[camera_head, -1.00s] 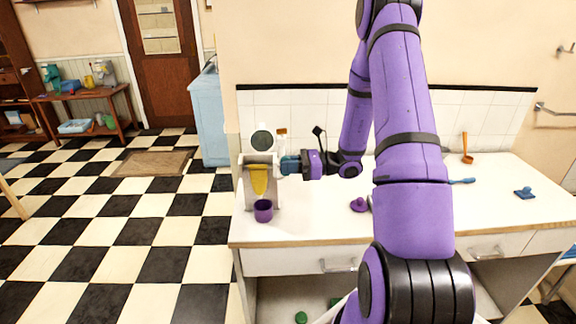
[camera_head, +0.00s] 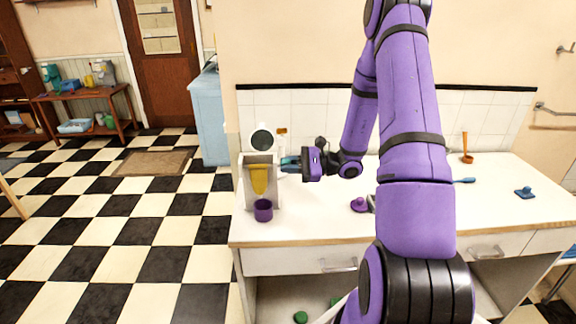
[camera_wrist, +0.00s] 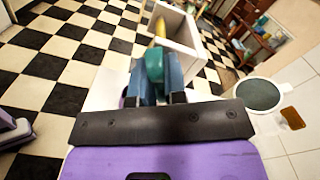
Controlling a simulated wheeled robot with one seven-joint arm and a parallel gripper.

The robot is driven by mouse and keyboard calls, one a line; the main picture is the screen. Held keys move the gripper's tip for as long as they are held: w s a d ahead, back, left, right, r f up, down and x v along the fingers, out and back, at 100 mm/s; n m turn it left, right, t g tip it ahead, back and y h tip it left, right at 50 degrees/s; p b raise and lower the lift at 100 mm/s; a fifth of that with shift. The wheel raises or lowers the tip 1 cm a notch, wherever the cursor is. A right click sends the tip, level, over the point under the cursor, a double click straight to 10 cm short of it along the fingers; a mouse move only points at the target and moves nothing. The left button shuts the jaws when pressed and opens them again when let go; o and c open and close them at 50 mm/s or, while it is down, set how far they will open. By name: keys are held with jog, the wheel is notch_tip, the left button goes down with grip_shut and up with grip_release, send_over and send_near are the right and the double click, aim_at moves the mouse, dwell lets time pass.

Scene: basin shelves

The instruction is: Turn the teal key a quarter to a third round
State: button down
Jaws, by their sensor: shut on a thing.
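The teal key (camera_wrist: 154,64) shows in the wrist view between my two blue-grey fingers. In the head view only a little teal shows at the fingertips of my gripper (camera_head: 289,163). My gripper is shut on the key, at the right side of a white housing (camera_head: 247,186). The housing has a yellow tapered part (camera_head: 259,180) in its open front. The wrist view also shows the housing (camera_wrist: 180,28) just past the key. The key's far end is hidden.
A purple cup (camera_head: 263,211) stands at the front of the housing. A round, dark-faced disc (camera_head: 262,139) with a white rim is behind and above it. A purple knobbed object (camera_head: 359,205) lies on the white counter (camera_head: 310,222), near my arm.

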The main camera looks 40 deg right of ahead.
jog(key=n, duration=0.7)
jog(key=shift+s+f, duration=0.1)
jog(key=shift+f, duration=0.05)
jog(key=n, duration=0.6)
jog(key=shift+f+n, duration=0.15)
jog(key=shift+n, duration=0.25)
jog(key=c, duration=1.2)
grip_release()
jog(key=shift+o, duration=0.2)
jog(key=v, duration=1)
jog(key=shift+s+d, duration=0.3)
